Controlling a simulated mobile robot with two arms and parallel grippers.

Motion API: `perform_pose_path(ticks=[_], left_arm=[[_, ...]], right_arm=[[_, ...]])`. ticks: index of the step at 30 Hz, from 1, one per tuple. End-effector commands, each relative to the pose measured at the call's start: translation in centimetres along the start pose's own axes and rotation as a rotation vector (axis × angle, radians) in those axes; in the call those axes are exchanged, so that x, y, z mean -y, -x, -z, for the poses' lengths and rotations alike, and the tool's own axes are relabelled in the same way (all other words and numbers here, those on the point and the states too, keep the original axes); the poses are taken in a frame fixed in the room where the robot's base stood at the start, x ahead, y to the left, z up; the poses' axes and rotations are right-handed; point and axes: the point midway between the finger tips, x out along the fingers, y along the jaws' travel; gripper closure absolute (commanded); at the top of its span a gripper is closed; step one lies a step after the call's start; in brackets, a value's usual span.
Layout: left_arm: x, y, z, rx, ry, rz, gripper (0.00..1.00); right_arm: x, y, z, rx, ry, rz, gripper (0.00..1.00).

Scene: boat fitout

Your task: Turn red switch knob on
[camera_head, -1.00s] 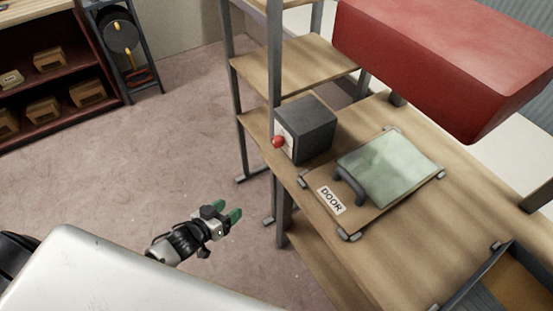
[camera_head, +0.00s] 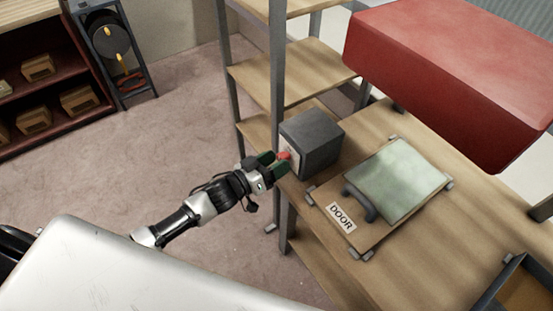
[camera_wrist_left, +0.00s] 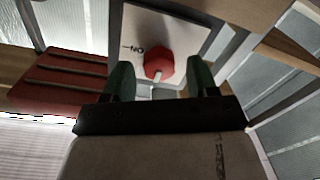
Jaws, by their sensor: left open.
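The red switch knob (camera_head: 284,156) is on the front face of a dark grey box (camera_head: 313,140) on the wooden bench. In the left wrist view the knob (camera_wrist_left: 158,64) sits on a white plate (camera_wrist_left: 190,28) with a lettered mark that seems to read "ON", to the left of the knob. A pale pointer shows below the knob. My left gripper (camera_head: 275,163) is open, with its green fingers at the knob. In the left wrist view the fingers (camera_wrist_left: 160,82) stand on either side of the knob, with gaps visible. I cannot tell whether they touch it. My right gripper is not in view.
A grey shelf post (camera_head: 277,75) stands close beside the box and my left gripper. A panel marked DOOR (camera_head: 341,217) with a handle lies on the bench (camera_head: 430,240). A large red block (camera_head: 450,80) overhangs the bench. The floor at left is clear.

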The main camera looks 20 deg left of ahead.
Motion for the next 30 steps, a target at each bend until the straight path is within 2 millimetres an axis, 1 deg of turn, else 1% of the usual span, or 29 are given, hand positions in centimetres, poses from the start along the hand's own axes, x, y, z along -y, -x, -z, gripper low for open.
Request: perform_pose_path(ticks=[3,11,16,21,30], left_arm=[[-0.04,-0.67,0.05,-0.001,0.001,0.000,0.42],[-0.01,-0.73,-0.01,0.000,0.001,0.000,0.42],[-0.01,-0.72,0.00,0.000,0.001,0.000,0.66],[0.00,-0.71,0.00,0.000,0.000,0.000,0.91],[0.02,-0.70,-0.01,-0.002,-0.038,0.000,0.91]], right_arm=[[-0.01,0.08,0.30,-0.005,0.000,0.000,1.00],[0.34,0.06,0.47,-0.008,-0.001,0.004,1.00],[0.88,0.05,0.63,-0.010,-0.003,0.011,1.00],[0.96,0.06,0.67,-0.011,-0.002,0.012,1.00],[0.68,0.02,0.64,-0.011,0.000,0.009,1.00]])
